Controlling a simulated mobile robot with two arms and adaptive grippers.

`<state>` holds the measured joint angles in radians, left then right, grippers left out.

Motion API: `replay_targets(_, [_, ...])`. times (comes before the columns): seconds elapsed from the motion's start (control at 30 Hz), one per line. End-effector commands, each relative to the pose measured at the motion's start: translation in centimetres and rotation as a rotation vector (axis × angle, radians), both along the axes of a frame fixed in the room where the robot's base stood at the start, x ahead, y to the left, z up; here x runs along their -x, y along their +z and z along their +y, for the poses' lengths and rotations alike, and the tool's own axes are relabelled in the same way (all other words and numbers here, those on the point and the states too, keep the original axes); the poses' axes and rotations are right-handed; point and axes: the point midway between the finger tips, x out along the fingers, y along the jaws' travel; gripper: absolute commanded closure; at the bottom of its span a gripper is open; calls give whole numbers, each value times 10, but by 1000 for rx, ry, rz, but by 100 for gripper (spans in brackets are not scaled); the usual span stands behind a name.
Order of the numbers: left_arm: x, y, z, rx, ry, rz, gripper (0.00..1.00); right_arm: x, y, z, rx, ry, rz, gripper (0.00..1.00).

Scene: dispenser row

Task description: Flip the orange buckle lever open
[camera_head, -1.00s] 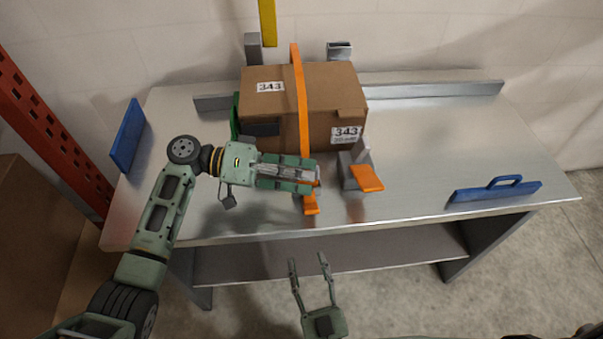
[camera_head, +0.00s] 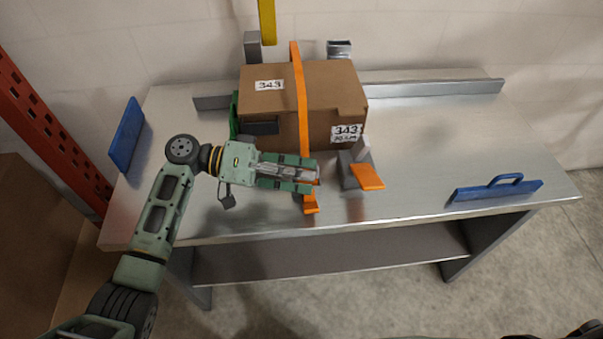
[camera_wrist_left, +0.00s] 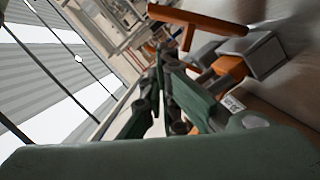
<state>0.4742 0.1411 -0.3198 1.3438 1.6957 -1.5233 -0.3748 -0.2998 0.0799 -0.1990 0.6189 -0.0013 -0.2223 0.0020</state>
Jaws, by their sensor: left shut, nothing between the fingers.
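A brown cardboard box (camera_head: 330,90) marked 343 sits on the metal table, with an orange strap (camera_head: 303,100) over its top and down its front. The strap's orange lower end (camera_head: 311,206) lies near the table's front edge. An orange lever plate (camera_head: 367,177) sticks out from a grey metal bracket at the box's front right corner. My left gripper (camera_head: 316,174) is shut and empty in front of the box, covering part of the strap's lower run. In the left wrist view, an orange bar (camera_wrist_left: 197,19) shows beyond the fingers; whether they touch orange parts is unclear.
A blue handled plate (camera_head: 497,190) stands at the table's (camera_head: 430,130) front right, and another blue plate (camera_head: 127,135) at its left edge. A metal rail (camera_head: 430,89) runs along the back. The table's right half is mostly clear.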

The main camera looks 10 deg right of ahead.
Motion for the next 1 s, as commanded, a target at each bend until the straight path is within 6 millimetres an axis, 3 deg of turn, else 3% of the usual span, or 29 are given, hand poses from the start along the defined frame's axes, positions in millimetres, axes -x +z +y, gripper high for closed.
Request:
replay_targets(0.03, [2,-4,0,0,0,-12,100,0,-7,0,0,-1,1,56])
replay_targets(0.47, [0,0,6,-2,2,-17,100,-1,-4,0,0,2,-2,56])
replay_targets(1.0, [-20,13,103,-2,2,-17,100,-1,-4,0,-1,2,-3,56])
